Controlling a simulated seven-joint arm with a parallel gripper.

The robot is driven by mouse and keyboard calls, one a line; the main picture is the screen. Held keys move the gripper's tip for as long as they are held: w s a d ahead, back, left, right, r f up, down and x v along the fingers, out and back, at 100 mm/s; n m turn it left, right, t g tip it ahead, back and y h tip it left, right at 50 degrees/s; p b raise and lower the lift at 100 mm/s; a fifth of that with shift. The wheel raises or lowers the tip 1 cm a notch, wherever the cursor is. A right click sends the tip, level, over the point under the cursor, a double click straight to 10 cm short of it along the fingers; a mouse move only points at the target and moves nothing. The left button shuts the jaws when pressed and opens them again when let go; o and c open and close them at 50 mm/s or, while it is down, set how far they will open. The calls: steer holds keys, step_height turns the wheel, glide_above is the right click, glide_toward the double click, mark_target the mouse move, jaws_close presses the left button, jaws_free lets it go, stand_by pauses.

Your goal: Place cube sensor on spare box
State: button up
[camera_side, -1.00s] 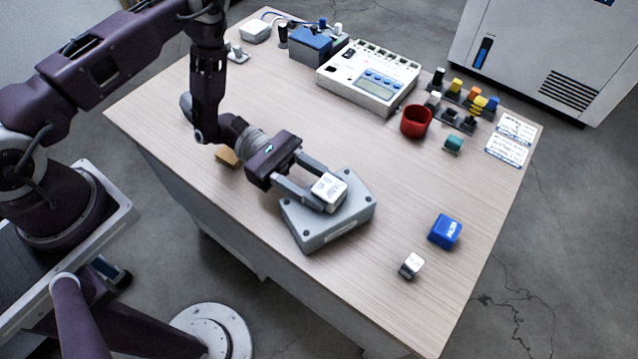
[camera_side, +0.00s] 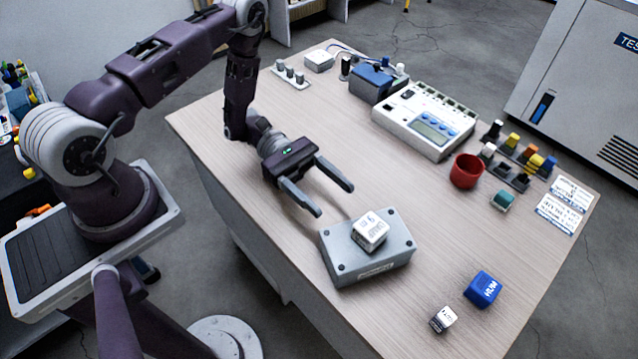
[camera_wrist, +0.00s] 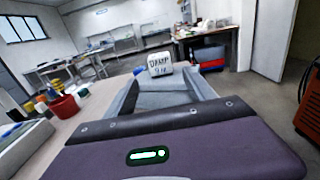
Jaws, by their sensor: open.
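In the wrist view the cube (camera_wrist: 160,64) shows ahead of the fingers. My gripper (camera_side: 335,200) is open and empty. Its fingers are spread behind and to the left of the box, apart from the cube. In the wrist view the gripper's (camera_wrist: 168,88) fingers partly hide the box.
A blue cube (camera_side: 483,289) and a small white-and-grey cube (camera_side: 443,319) sit right of the box. A red cup (camera_side: 466,171), a teal block (camera_side: 503,200) and a white instrument (camera_side: 425,118) stand farther back. The left middle of the table is clear.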

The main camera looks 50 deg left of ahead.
steer(key=shift+a, duration=1.6)
steer(key=s+d+r+m+g+y, duration=0.1)
steer(key=s+r+m+g+y, duration=0.3)
steer(key=r, duration=0.4)
steer(key=s+r+m+g+y, duration=0.1)
steer(key=s+r+m+y, duration=0.15)
steer(key=r+m, duration=0.5)
steer(key=s+a+r+m+t+y, duration=0.6)
steer(key=s+a+r+t+y, duration=0.1)
steer(key=r+t+y, duration=0.3)
steer(key=shift+s+a+r+t+y, duration=0.3)
steer(key=shift+s+a+r+y, duration=0.15)
steer(key=shift+s+y, duration=0.4)
